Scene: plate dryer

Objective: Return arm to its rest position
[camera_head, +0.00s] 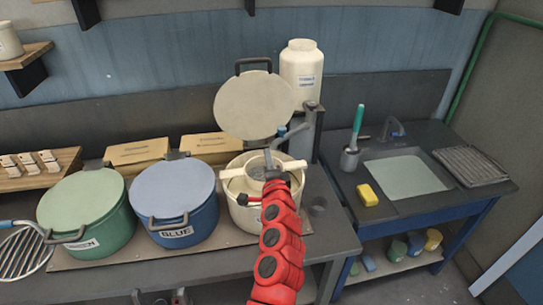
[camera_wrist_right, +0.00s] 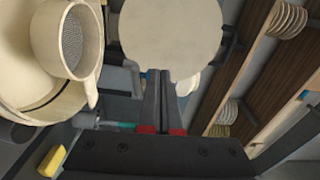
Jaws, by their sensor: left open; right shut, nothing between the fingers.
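My right arm, red, reaches up from the bottom of the head view to the open cream pot (camera_head: 247,215). My right gripper (camera_head: 269,158) is over the pot and shut, with nothing held. In the right wrist view its fingers (camera_wrist_right: 163,80) are together, apart from a white cup-like strainer (camera_wrist_right: 80,42) at the upper left. The pot's round cream lid (camera_head: 254,104) stands raised behind it and also shows in the wrist view (camera_wrist_right: 170,28). My left gripper (camera_head: 160,297) barely shows at the bottom edge, its fingers apart and empty; most of it is hidden.
A closed green pot (camera_head: 104,228) and a closed blue pot (camera_head: 190,225) stand left of the cream pot. A white jar (camera_head: 301,68) stands behind. At right are a sink (camera_head: 402,175), a yellow sponge (camera_head: 367,195) and a drying rack (camera_head: 475,168).

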